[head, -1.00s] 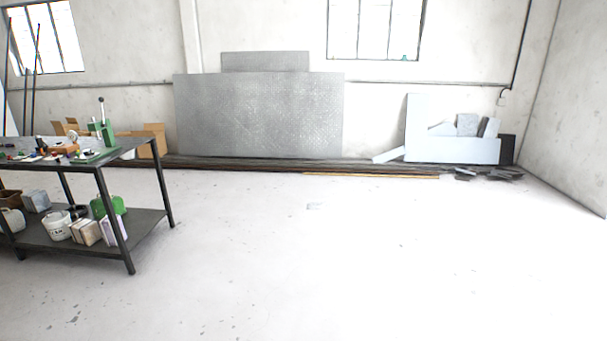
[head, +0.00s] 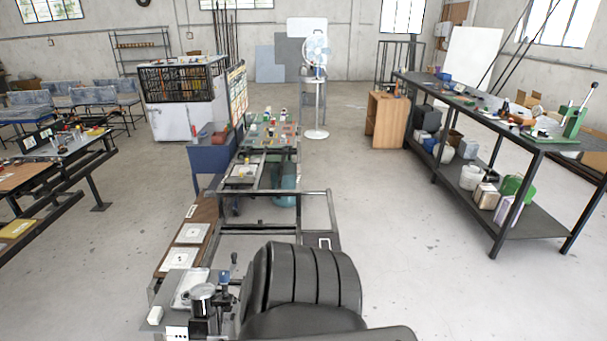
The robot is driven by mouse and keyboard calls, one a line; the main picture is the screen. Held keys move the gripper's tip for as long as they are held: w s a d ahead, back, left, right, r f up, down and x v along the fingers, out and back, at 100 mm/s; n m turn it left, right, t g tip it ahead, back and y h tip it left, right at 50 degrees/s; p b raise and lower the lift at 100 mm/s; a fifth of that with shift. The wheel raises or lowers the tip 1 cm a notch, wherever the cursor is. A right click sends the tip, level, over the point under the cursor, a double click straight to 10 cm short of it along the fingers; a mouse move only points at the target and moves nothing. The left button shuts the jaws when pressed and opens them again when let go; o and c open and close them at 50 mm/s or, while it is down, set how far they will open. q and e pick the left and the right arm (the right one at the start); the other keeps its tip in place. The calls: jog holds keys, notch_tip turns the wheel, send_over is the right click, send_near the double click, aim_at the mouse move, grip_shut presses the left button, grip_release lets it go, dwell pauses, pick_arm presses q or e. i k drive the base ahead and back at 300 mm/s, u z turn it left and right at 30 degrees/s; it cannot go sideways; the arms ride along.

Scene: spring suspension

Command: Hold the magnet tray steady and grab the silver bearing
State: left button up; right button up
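Neither of my grippers is in view. I cannot make out the magnet tray or the silver bearing for certain at this distance. A pale shallow tray (head: 186,292) lies on the near left end of the central workstation, beside a dark device with a round silver top (head: 203,291). Farther back, another tray-like metal piece (head: 243,171) with small items lies on the same workstation. Small coloured parts too small to name sit on a board (head: 270,134) beyond it.
A black padded seat (head: 305,280) stands close in front, beside the workstation's frame. A long dark workbench (head: 481,107) with a green press (head: 573,119) stands at right, another bench (head: 75,143) at left. A white fan (head: 316,90) stands at the back. Open floor lies between seat and right workbench.

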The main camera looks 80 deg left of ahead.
aim_at(185, 294)
jog(key=u, duration=1.65)
jog(key=i, duration=2.8)
jog(key=u, duration=3.85)
